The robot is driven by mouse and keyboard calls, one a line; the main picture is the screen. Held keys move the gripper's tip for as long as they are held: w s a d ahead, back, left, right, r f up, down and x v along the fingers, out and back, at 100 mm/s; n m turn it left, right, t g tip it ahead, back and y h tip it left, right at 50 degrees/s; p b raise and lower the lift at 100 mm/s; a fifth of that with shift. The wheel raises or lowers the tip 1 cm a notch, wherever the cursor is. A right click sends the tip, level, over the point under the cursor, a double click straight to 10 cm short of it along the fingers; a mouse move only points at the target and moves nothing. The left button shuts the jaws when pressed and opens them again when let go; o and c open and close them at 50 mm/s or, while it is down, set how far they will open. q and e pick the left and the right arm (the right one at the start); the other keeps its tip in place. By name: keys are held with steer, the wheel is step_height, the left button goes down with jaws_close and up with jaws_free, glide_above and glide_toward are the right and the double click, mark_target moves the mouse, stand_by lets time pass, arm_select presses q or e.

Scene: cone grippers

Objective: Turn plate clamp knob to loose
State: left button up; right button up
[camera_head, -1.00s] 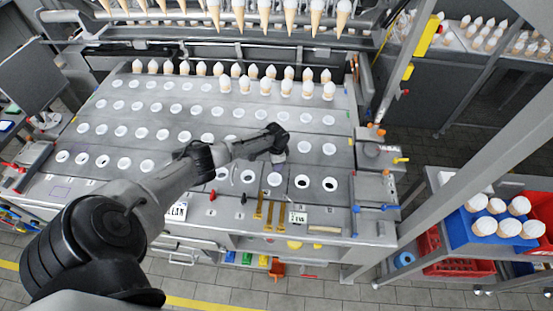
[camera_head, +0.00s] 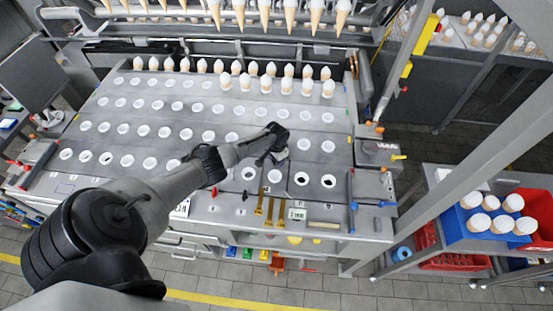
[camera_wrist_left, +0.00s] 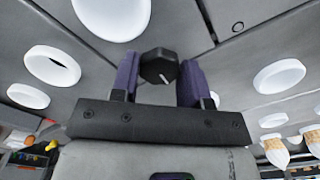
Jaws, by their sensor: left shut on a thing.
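The plate clamp knob (camera_wrist_left: 158,64) is a small black knob with a white mark line, seen in the left wrist view. My left gripper (camera_wrist_left: 160,78) has its two purple fingers on either side of the knob and is shut on it. In the head view my left gripper (camera_head: 270,157) is down at the grey plate table (camera_head: 235,160), among the white-rimmed holes. There the gripper and wrist hide the knob. My right gripper is in neither view.
White-rimmed holes (camera_head: 249,174) surround the gripper. Cones (camera_head: 245,82) stand in rows at the table's back. Brass-coloured strips (camera_head: 270,210) lie at the front edge. A blue tray (camera_head: 467,222) with white-topped items is at the right.

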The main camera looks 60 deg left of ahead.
arm_select(q)
steer(key=shift+r, duration=0.1)
steer(key=o, duration=0.8)
steer(key=shift+o, duration=0.6)
steer(key=shift+r, duration=0.25)
step_height(320, 180, up, 13)
steer(key=p, duration=0.1)
steer(key=shift+r, duration=0.1)
